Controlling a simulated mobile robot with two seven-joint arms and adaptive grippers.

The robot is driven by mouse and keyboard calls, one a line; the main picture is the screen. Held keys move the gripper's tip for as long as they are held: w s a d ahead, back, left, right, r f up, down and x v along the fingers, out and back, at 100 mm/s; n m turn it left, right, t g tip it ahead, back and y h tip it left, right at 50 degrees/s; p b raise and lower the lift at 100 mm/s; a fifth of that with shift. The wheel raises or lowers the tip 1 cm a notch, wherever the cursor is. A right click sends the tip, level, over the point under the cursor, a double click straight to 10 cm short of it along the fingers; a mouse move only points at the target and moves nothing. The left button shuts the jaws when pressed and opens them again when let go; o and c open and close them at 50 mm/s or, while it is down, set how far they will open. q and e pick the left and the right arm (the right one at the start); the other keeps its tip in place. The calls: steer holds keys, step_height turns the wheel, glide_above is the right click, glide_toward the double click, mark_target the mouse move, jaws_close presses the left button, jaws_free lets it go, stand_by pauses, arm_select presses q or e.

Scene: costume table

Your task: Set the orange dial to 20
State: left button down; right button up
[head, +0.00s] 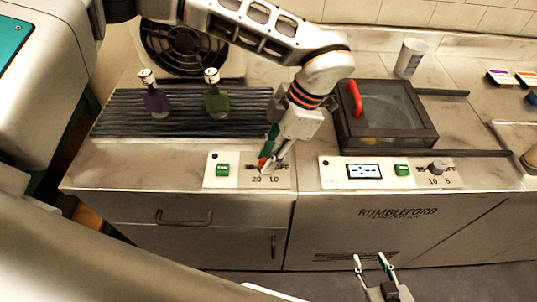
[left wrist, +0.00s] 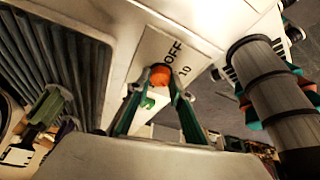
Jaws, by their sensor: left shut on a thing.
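The orange dial (left wrist: 160,77) sits on a white control panel (head: 222,158) with printed marks OFF, 20 and 10. In the left wrist view its round top shows between the two fingers, next to OFF and 10. My left gripper (head: 268,165) reaches down to the panel and is shut on the dial; it also shows in the left wrist view (left wrist: 160,88). In the head view the gripper hides the dial, and I cannot tell where the dial points. My right gripper (head: 372,262) is open and empty, low in front of the cabinet.
A green switch (head: 222,170) is left of the dial. Behind is a ribbed black rack (head: 120,115) with a purple bottle (head: 156,102) and a green bottle (head: 216,100). To the right are a lidded dark box (head: 388,130) with a red handle, and another panel with a grey knob (head: 437,166).

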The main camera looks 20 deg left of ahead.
arm_select(q)
steer(key=c, duration=1.8)
jaws_free()
steer(key=v, duration=1.2)
steer(key=shift+s, duration=0.15)
